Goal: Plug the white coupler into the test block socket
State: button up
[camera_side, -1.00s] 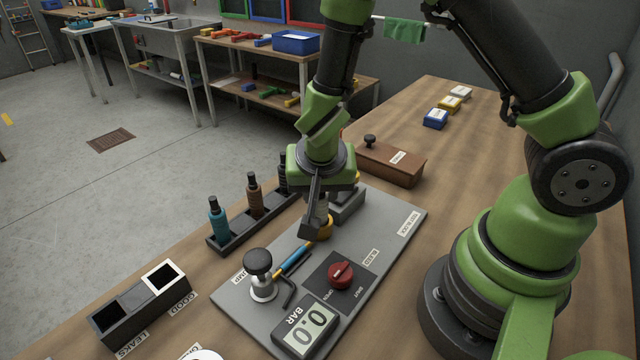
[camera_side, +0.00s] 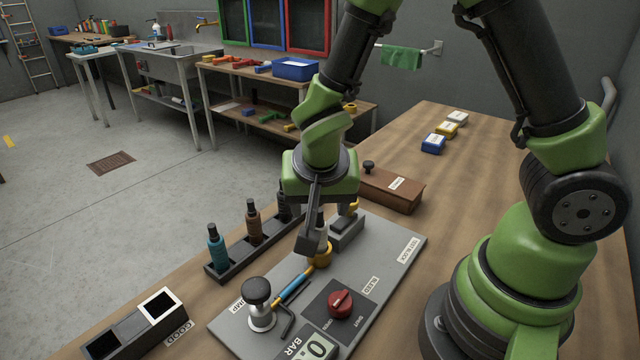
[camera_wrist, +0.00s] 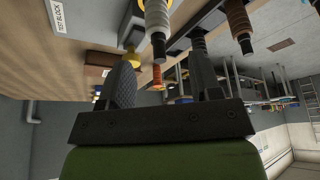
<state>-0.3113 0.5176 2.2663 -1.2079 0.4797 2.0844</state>
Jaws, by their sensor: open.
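My gripper (camera_side: 313,246) points down over the grey board. Its two dark fingers show apart in the wrist view (camera_wrist: 162,75) with nothing clamped between them. The white coupler (camera_wrist: 157,18), with a black end facing me, stands beyond the fingertips, roughly in line with the gap. In the side view the near finger largely hides it, just above a brass ring (camera_side: 323,256) with a yellow and blue hose piece (camera_side: 292,286). The test block (camera_side: 347,231) sits behind and right of my gripper, with a brass fitting (camera_side: 353,209) on top. Its socket opening cannot be made out.
A black-knobbed pump (camera_side: 260,305), a red bleed knob (camera_side: 340,303) and a gauge lie in front. A brown box (camera_side: 392,189) is behind. The bench's right side is mostly clear.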

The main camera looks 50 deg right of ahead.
jog(key=v, duration=0.4)
jog(key=shift+s+a+r, duration=0.1)
jog(key=shift+r, duration=0.25)
jog(key=s+d+r+n+t+y, duration=0.1)
jog(key=s+r+n+t+y, duration=0.3)
jog(key=s+r, duration=0.7)
notch_tip(320, 180, up, 3)
jog(key=shift+s+f+n+y, duration=0.1)
jog(key=shift+s+n+y, duration=0.25)
jog(key=shift+n+y, duration=0.55)
jog(key=shift+d, duration=0.1)
